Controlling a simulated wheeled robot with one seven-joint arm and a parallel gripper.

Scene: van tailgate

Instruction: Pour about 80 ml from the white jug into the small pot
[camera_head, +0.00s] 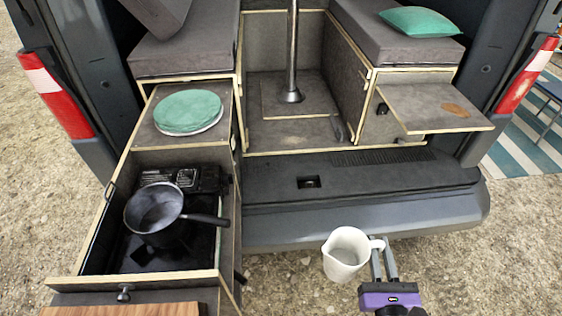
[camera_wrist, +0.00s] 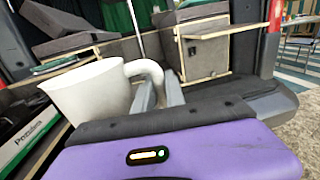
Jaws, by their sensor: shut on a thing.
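The white jug (camera_head: 344,258) is upright in the air in front of the van's bumper, to the right of the pull-out stove drawer. My gripper (camera_head: 379,254) is shut on the jug's handle, on the jug's right side. In the wrist view the jug (camera_wrist: 92,98) is at the left and my gripper's fingers (camera_wrist: 158,92) close on its handle. The inside of the jug looks pale, and I cannot tell the liquid level. The small dark pot (camera_head: 155,207) sits on the stove in the drawer, its handle pointing right. The jug is well apart from the pot.
The black stove (camera_head: 178,180) lies in the drawer, whose wooden front edge (camera_head: 150,278) faces me. A wooden board (camera_head: 150,309) is nearest me. Green plates (camera_head: 188,110) lie behind the stove. A fold-out shelf (camera_head: 425,107) juts out at right. Space between jug and drawer looks clear.

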